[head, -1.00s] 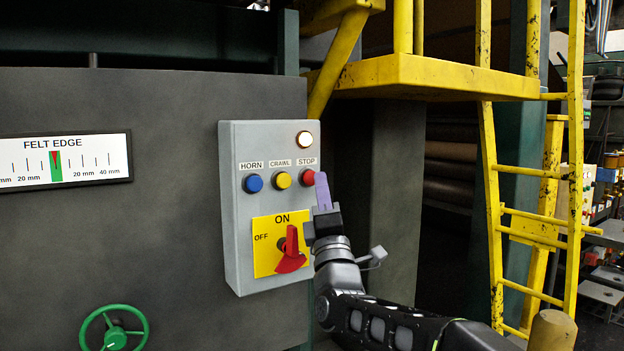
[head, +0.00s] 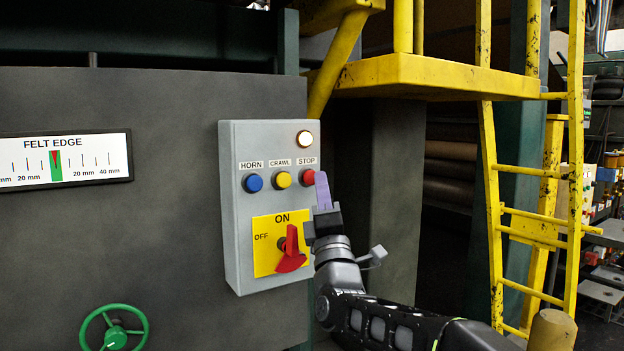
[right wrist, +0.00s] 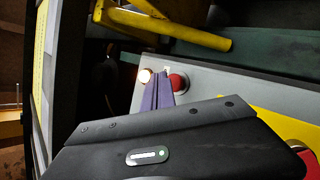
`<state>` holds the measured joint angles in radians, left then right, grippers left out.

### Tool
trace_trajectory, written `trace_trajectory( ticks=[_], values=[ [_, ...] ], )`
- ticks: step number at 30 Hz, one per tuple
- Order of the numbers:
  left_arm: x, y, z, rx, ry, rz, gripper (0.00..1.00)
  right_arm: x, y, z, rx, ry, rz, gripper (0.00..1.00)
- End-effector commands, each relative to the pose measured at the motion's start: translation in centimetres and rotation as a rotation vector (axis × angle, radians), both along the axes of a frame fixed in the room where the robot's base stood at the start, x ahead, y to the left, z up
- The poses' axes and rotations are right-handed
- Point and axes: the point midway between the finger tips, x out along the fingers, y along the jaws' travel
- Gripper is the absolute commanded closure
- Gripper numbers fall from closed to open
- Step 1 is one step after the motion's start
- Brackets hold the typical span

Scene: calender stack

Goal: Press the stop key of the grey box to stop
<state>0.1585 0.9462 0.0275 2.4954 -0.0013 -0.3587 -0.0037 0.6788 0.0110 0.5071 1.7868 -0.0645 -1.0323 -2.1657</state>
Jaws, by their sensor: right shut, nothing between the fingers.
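The grey box (head: 236,220) is fixed to the dark panel. Its red stop key (head: 308,177) sits under the STOP label at the right of the row, and also shows in the right wrist view (right wrist: 178,82). My right gripper (head: 321,176) is shut and empty, its purple fingers pointing up beside the stop key's right edge. In the right wrist view the fingertips (right wrist: 157,84) are just left of the key. I cannot tell whether they touch it. The lamp (head: 305,139) above is lit. My left gripper is not in view.
On the box are a blue HORN key (head: 253,183), a yellow CRAWL key (head: 282,180) and a red rotary switch (head: 290,252) pointing at ON. A green handwheel (head: 115,335) is lower left. A yellow ladder and platform (head: 425,80) stand to the right.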

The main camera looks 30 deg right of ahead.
Motion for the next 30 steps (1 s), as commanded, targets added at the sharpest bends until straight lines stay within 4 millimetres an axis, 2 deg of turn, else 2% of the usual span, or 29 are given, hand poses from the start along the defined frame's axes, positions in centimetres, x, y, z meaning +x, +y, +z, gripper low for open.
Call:
trace_trajectory(
  ticks=[20,30],
  values=[
    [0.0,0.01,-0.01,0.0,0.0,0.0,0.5,0.0,0.0,-0.01,0.0,0.0,0.0,1.0],
    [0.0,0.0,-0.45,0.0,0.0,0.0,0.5,0.83,0.02,-0.05,0.001,0.0,0.001,1.0]
  ],
)
